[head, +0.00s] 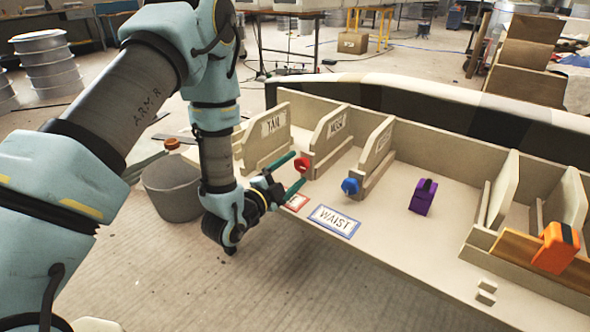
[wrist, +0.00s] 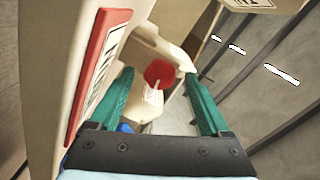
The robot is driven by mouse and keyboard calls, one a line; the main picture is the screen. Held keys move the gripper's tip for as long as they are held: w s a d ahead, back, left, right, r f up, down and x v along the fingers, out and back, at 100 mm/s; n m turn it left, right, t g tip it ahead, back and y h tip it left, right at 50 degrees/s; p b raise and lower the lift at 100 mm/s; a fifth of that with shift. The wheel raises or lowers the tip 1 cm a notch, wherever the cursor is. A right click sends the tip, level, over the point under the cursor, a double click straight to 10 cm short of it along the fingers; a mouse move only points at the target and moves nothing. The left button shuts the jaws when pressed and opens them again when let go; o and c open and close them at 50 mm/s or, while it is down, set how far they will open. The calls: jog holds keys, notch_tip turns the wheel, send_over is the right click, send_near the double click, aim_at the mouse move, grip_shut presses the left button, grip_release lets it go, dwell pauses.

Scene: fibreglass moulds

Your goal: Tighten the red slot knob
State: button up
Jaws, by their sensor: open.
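The red slot knob (head: 301,164) sits at the front end of a slot in the beige shelf unit, near the panel labelled NECK. In the wrist view the red knob (wrist: 159,73) is ahead of my gripper, roughly between the fingers but beyond their tips. My gripper (head: 290,173) has green fingers and is open around an empty gap. Its fingers also show in the wrist view (wrist: 158,85). I cannot tell from the head view whether a finger touches the knob.
A blue knob (head: 350,186) stands to the right, above the WAIST label (head: 334,221). A purple block (head: 423,197) and an orange clamp-like piece (head: 555,248) are farther right. A red-edged label (head: 296,202) lies below my gripper. A grey bucket (head: 172,187) stands left of my arm.

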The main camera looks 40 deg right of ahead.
jog(key=v, duration=0.9)
jog(key=shift+a, duration=0.4)
jog(key=shift+s, duration=0.1)
